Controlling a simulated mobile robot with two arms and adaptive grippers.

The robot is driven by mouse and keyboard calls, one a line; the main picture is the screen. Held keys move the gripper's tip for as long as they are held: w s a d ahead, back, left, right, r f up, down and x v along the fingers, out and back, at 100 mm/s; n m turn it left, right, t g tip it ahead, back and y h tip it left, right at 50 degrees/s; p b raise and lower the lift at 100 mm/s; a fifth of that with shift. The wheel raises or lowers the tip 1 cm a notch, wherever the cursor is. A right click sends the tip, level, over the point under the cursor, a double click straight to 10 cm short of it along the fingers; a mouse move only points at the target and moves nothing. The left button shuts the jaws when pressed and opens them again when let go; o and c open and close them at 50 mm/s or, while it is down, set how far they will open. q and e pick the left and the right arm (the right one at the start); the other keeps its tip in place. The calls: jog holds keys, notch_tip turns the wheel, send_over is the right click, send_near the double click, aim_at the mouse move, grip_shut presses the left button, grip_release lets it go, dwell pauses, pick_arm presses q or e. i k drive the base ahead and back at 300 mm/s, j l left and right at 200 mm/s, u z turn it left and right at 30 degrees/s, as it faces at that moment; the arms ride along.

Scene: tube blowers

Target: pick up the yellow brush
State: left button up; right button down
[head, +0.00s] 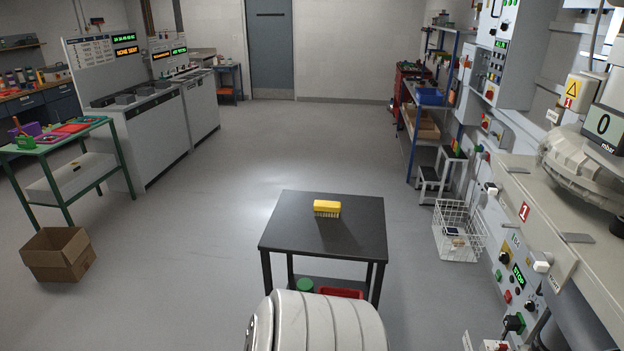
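The yellow brush (327,207) lies on the top of a small black table (290,238) in the lower middle of the head view. Its yellow back faces up and its pale bristles show along the near side. Nothing touches it apart from the table top. Neither of my grippers shows in the head view.
A lower shelf of the table holds a green item (305,285) and a red tray (340,292). A cardboard box (56,254) and a green-framed table (66,190) stand left. A wire basket (459,231) and a control bench (560,240) stand right. The floor between is clear.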

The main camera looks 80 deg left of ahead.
aim_at(329, 208)
jog(key=u, duration=2.65)
jog(key=i+l+u, duration=0.1)
jog(key=i, duration=0.15)
jog(key=i+l+u, duration=0.15)
jog(key=i, duration=0.15)
